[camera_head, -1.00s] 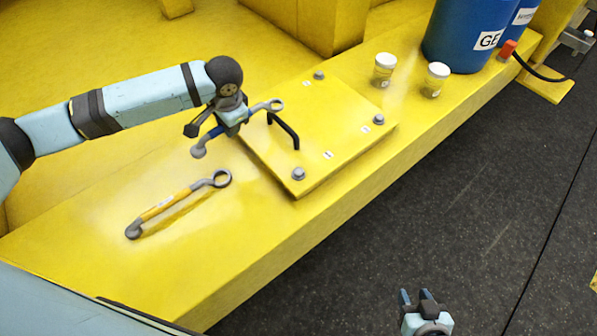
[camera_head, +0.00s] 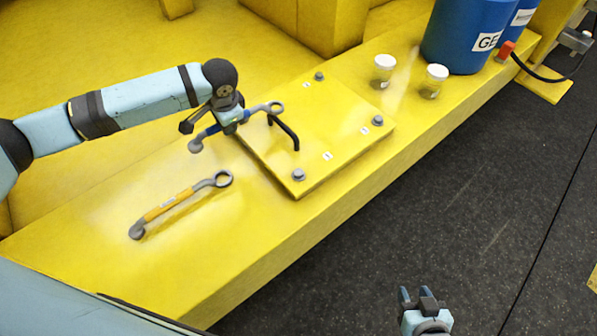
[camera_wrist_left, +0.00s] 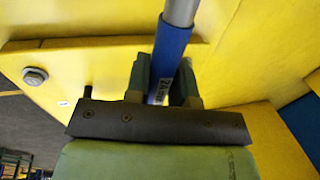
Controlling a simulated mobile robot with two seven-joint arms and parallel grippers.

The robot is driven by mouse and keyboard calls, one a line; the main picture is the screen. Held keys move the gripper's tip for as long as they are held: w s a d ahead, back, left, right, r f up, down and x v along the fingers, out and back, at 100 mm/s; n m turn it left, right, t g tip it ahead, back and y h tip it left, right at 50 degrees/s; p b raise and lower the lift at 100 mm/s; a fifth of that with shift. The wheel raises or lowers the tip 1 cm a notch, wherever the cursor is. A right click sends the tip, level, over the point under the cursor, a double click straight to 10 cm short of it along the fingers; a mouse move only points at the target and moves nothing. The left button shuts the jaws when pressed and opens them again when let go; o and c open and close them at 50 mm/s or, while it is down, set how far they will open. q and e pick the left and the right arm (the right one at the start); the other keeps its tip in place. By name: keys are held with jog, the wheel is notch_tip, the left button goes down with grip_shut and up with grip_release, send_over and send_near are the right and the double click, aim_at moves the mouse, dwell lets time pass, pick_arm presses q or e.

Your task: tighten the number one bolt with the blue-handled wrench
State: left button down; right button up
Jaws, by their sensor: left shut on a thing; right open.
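My left gripper (camera_head: 228,118) is shut on the blue-handled wrench (camera_head: 207,132), above the left edge of the raised yellow plate (camera_head: 338,120). The wrench's ring end points right, near the black handle on the plate; its other end points lower left. In the left wrist view the blue handle (camera_wrist_left: 172,52) runs between the fingers. Bolts show at the plate's back (camera_head: 319,76), right (camera_head: 377,120) and front (camera_head: 298,175) corners, with small labels nearby; I cannot read which is number one. The ring is apart from these bolts. My right gripper (camera_head: 419,298) is open and empty over the dark floor.
A yellow-handled wrench (camera_head: 172,203) lies on the yellow ledge, left of the plate. The bent black handle (camera_head: 287,132) rises from the plate. Two white-lidded jars (camera_head: 384,68) (camera_head: 434,80) and blue drums (camera_head: 465,35) stand at the back right. The front ledge is clear.

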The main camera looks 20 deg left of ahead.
dwell(0.4)
pick_arm(q)
jog(key=shift+w+a+m, duration=0.3)
jog(key=shift+a+m, duration=0.1)
jog(key=shift+w+a, duration=0.1)
jog(key=shift+w+a+m, duration=0.2)
jog(key=shift+m, duration=0.2)
dwell(0.5)
jog(key=shift+w+a+f+m, duration=0.1)
jog(key=shift+w+a+m, duration=0.2)
jog(key=shift+w, duration=0.05)
jog(key=shift+w+a+m+t, duration=0.3)
jog(key=shift+w+m, duration=0.05)
jog(key=shift+m, duration=0.05)
